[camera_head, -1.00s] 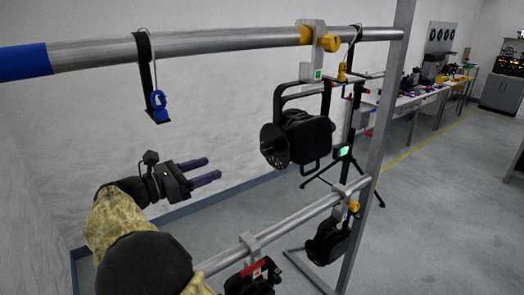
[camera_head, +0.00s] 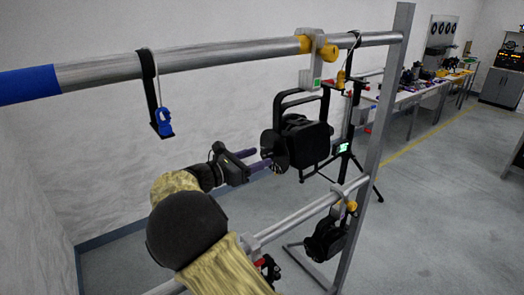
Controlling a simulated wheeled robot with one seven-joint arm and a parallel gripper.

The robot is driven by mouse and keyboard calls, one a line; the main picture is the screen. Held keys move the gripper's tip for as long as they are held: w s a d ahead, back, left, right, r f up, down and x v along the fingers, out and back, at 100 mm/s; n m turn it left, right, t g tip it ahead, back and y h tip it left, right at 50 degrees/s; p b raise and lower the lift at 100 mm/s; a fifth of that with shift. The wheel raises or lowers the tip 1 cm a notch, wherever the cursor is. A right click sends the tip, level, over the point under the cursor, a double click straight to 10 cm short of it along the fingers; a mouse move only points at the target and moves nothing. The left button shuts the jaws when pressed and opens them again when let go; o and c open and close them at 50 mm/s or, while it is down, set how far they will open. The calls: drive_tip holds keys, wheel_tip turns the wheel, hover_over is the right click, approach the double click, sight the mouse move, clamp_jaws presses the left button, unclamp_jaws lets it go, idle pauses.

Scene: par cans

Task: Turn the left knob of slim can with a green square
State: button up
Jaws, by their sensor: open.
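The black can (camera_head: 305,140) with a green square on its clamp (camera_head: 316,70) hangs from the upper rail at centre right. Its front flange (camera_head: 273,147) faces left, and its black yoke arches above the body. I cannot clearly make out its left knob. My gripper (camera_head: 258,157) is just left of the can, pointing right, with its two purple fingers apart and nothing between them. The farther-reaching finger overlaps the flange in the picture; I cannot tell whether it touches.
The upper rail (camera_head: 210,60) carries a strap with a blue carabiner (camera_head: 166,119). Another can (camera_head: 326,238) hangs from the lower rail (camera_head: 310,210). A grey upright (camera_head: 375,150) stands at right. A tripod stand (camera_head: 345,160) is behind. Open floor lies further right.

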drive_tip(key=shift+p+x, duration=0.3)
drive_tip(key=shift+x, duration=1)
drive_tip(key=c, duration=1)
